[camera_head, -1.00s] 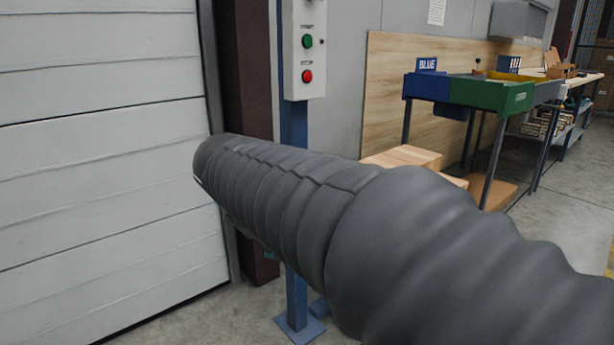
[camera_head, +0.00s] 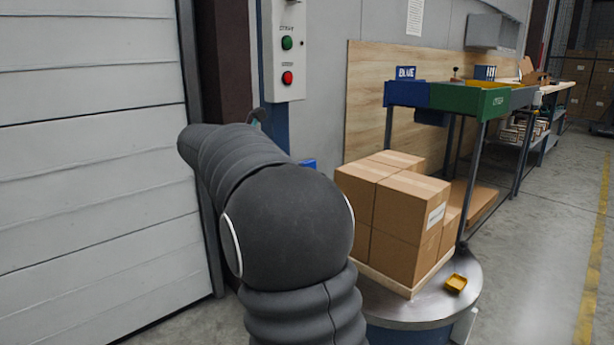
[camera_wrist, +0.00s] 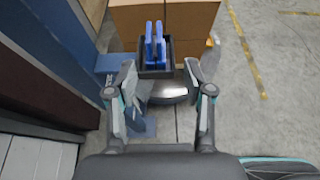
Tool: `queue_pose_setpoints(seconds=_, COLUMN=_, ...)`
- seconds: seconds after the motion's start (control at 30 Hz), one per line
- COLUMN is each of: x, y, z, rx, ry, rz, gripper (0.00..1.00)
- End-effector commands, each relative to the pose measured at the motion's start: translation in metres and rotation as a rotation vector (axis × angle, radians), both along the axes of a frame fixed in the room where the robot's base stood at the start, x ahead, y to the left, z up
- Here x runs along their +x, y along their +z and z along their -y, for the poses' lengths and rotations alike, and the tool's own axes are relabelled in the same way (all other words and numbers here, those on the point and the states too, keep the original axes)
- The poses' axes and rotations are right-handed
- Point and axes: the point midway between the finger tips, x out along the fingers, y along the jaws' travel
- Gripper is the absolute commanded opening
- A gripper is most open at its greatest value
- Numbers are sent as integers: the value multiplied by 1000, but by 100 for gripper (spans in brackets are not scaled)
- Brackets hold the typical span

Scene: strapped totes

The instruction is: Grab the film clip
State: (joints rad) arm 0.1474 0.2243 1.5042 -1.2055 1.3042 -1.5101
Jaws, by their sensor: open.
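In the wrist view a blue clip-like piece (camera_wrist: 155,45), seemingly the film clip, stands upright in a small black holder (camera_wrist: 157,72) against the front of a cardboard box. Its blue top may also show in the head view (camera_head: 308,163), left of the boxes and partly hidden by my arm. My gripper (camera_wrist: 166,78) is open and empty, its two fingers spread to either side of the holder in the picture. The clip appears farther off than the fingertips, with no contact visible. In the head view my arm hides most of the gripper.
Cardboard boxes (camera_head: 405,215) sit on a pallet on a round metal turntable (camera_head: 425,310), with a small yellow tray (camera_head: 456,283) at its edge. A button box (camera_head: 285,50) on a blue post and a shutter door (camera_head: 90,150) stand at left. Open floor lies right.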

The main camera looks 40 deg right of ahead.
Motion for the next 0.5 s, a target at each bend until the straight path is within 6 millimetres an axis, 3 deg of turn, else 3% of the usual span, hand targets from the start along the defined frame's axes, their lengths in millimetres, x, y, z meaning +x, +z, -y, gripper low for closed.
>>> queue_pose_setpoints(seconds=0.2, x=2, y=-13, z=30, rx=1, ry=-1, rz=0, gripper=52)
queue_pose_setpoints(seconds=0.5, x=5, y=-18, z=45, rx=1, ry=-1, rz=3, gripper=52)
